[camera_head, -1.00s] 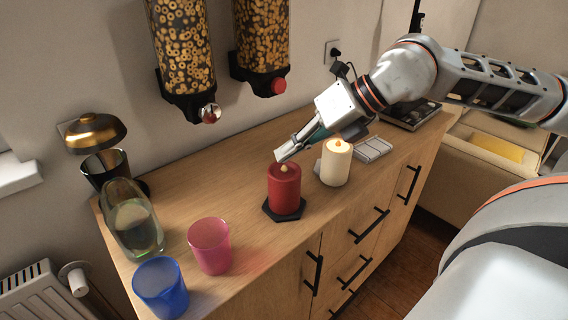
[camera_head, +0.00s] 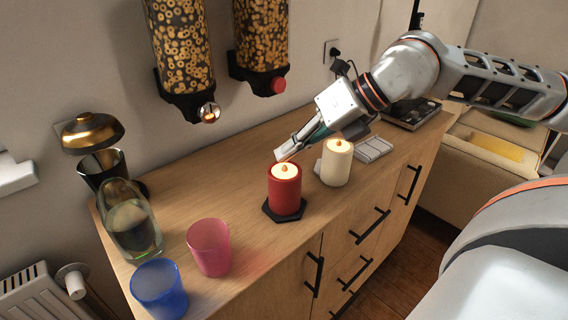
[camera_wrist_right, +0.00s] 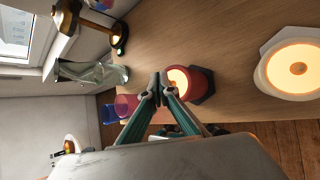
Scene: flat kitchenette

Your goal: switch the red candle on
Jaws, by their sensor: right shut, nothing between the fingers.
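The red candle (camera_head: 285,193) stands upright on a black hexagonal base (camera_head: 270,212) on the wooden cabinet top. Its top glows bright in the head view, and it also glows in the right wrist view (camera_wrist_right: 199,82). My right gripper (camera_head: 282,155) is shut and empty, with its fingertips at the upper back edge of the candle, close to the flame tip. I cannot tell whether they touch it. The shut fingers also show beside the candle in the right wrist view (camera_wrist_right: 159,84). My left gripper is in neither view.
A lit cream candle (camera_head: 336,165) stands right of the red one. A pink cup (camera_head: 210,248), a blue cup (camera_head: 160,288) and a glass vessel (camera_head: 133,222) stand at the left. Two cereal dispensers (camera_head: 181,50) hang above. The cabinet top (camera_head: 215,180) behind the red candle is clear.

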